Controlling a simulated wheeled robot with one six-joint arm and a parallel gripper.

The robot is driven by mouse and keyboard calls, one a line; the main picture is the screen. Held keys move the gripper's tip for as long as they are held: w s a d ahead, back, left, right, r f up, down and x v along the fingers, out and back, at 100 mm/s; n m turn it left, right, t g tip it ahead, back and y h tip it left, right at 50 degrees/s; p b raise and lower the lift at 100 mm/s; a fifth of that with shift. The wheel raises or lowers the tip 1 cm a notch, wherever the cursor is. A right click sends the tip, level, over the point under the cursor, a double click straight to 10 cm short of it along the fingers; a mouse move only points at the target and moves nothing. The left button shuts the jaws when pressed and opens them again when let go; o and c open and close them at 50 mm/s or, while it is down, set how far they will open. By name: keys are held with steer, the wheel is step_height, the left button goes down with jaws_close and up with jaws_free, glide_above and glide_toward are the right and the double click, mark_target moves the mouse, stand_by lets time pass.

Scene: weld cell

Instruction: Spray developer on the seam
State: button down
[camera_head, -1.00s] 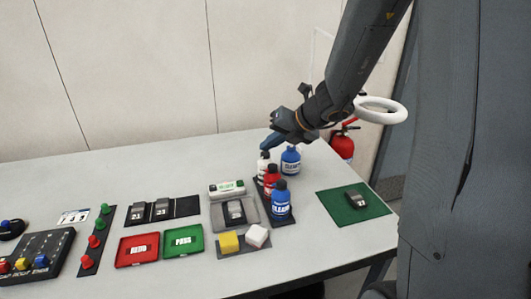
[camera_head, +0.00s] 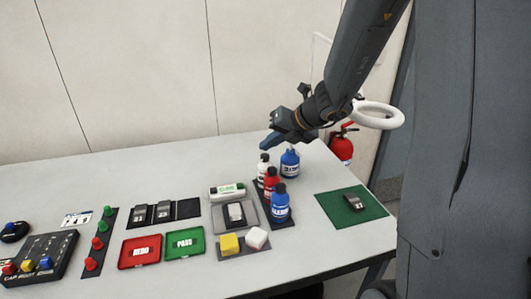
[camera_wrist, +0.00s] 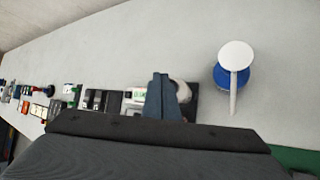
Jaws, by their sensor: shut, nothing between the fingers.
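The white bottle (camera_head: 263,168) with a dark cap stands at the far end of a row with a red bottle (camera_head: 271,181) and a blue bottle (camera_head: 280,207). My gripper (camera_head: 265,148) is shut and empty just above the white bottle's cap, apparently clear of it. In the wrist view its fingers (camera_wrist: 160,97) hide part of the white bottle (camera_wrist: 183,90). The weld coupon (camera_head: 236,212) lies in the grey fixture (camera_head: 250,224) left of the bottles, its middle covered by a white patch. The seam itself is too small to make out.
A larger blue bottle (camera_head: 290,163) stands behind the row. A green mat (camera_head: 335,205) with a dark coupon (camera_head: 354,201) lies right. Yellow (camera_head: 229,243) and white (camera_head: 256,238) blocks lie in front of the fixture. Red (camera_head: 140,263) and green (camera_head: 185,243) trays lie left.

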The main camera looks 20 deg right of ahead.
mark_target(268, 157)
stand_by(0.3)
step_height(268, 157, up, 5)
steer(key=p, duration=0.5)
steer(key=shift+r, duration=0.1)
stand_by(0.5)
steer(key=s+f+m+g+h+b, duration=0.1)
steer(key=s+f+m+g+h, duration=0.1)
steer(key=s+m, duration=1)
steer(key=s+f+m+g+h+b, duration=0.1)
steer(key=s+f+m+g+h, duration=0.2)
steer(key=s+m, duration=0.9)
step_height(268, 157, down, 4)
steer(key=m+g, duration=0.1)
steer(key=m, duration=0.9)
steer(key=shift+a+r, duration=0.15)
steer(key=shift+a, duration=0.25)
